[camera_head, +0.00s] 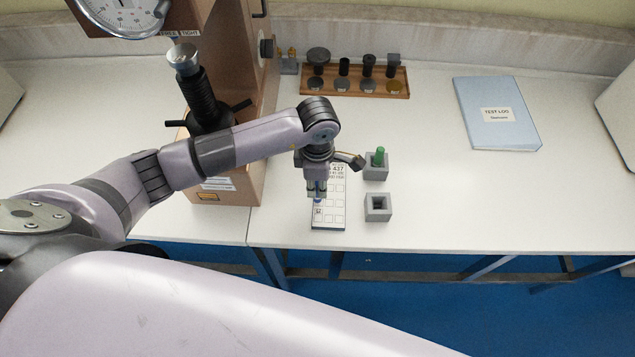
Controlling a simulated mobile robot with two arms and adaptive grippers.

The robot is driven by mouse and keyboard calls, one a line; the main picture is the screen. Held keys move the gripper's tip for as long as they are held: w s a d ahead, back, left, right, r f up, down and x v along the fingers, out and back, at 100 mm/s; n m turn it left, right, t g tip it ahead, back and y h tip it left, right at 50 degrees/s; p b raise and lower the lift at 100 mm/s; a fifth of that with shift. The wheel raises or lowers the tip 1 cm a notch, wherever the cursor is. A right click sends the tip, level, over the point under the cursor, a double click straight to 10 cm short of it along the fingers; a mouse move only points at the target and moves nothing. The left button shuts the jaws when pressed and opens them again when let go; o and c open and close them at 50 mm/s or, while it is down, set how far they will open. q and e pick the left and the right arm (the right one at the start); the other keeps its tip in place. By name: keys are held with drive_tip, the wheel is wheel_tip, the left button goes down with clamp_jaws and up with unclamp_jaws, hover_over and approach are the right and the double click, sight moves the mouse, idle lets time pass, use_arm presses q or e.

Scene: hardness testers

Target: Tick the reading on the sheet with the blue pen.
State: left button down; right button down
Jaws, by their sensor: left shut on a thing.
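My left gripper (317,191) points down over the sheet, shut on the blue pen (318,200). Only a short bluish piece of the pen shows below the fingers; I cannot tell whether its tip touches the paper. The sheet (335,219) is a narrow white card with printed boxes and a number at its top, lying near the table's front edge. My gripper and wrist hide part of its left and upper area. My right gripper is out of view.
A grey holder (376,173) with a green pen (379,155) stands right of the sheet; an empty grey holder (378,214) is in front of it.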

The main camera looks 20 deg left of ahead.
use_arm(q)
drive_tip(key=shift+f, duration=0.1)
idle(0.5)
drive_tip(key=shift+s+d+b, duration=0.2)
drive_tip(key=shift+b, duration=0.3)
idle(0.6)
drive_tip(key=shift+w+d+b, duration=0.1)
drive_tip(key=shift+w+b, duration=0.2)
drive_tip(key=shift+b, duration=0.2)
idle(0.6)
drive_tip(key=shift+w+d+b, duration=0.1)
drive_tip(key=shift+w+b, duration=0.05)
drive_tip(key=shift+b, duration=0.45)
idle(0.5)
idle(0.3)
drive_tip(key=shift+r+p, duration=1.55)
drive_tip(key=shift+r, duration=1.5)
